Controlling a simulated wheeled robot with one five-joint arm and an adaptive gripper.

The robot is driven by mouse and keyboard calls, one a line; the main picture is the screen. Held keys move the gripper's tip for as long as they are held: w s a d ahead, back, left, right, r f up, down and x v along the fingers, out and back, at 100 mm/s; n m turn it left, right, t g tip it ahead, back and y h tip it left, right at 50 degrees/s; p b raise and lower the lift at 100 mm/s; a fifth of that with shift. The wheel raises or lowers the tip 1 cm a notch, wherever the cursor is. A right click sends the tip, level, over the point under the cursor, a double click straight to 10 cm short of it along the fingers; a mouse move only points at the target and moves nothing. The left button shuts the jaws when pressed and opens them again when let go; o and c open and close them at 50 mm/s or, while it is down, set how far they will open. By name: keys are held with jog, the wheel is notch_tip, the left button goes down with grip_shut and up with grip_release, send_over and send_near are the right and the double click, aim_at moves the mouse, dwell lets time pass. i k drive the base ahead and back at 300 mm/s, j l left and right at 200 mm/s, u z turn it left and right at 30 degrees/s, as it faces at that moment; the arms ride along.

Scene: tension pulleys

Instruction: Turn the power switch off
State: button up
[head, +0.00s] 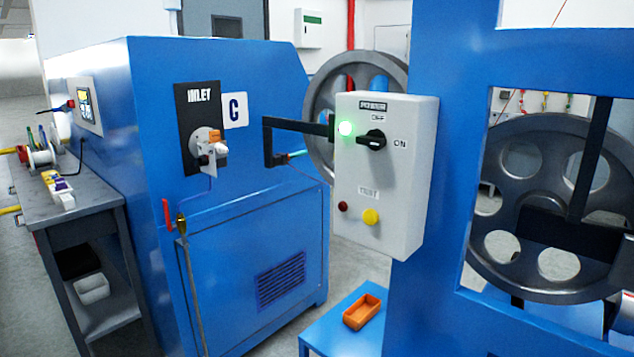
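The power switch (371,140) is a black rotary knob on the front of a light grey control box (405,190). Its handle lies roughly level, in line with the ON label (400,143) to its right. The OFF label (378,118) is above the knob, under a dark nameplate (373,106). A green lamp (345,128) left of the knob is lit. My gripper is not in view, and nothing touches the knob.
A TEST label, a dark red lamp (343,206) and a yellow button (371,216) sit lower on the box. A blue frame (430,300) stands right of it, a blue machine (235,240) left. An orange tray (361,312) lies on a blue stand below.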

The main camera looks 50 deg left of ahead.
aim_at(375, 140)
jog(key=u, duration=1.85)
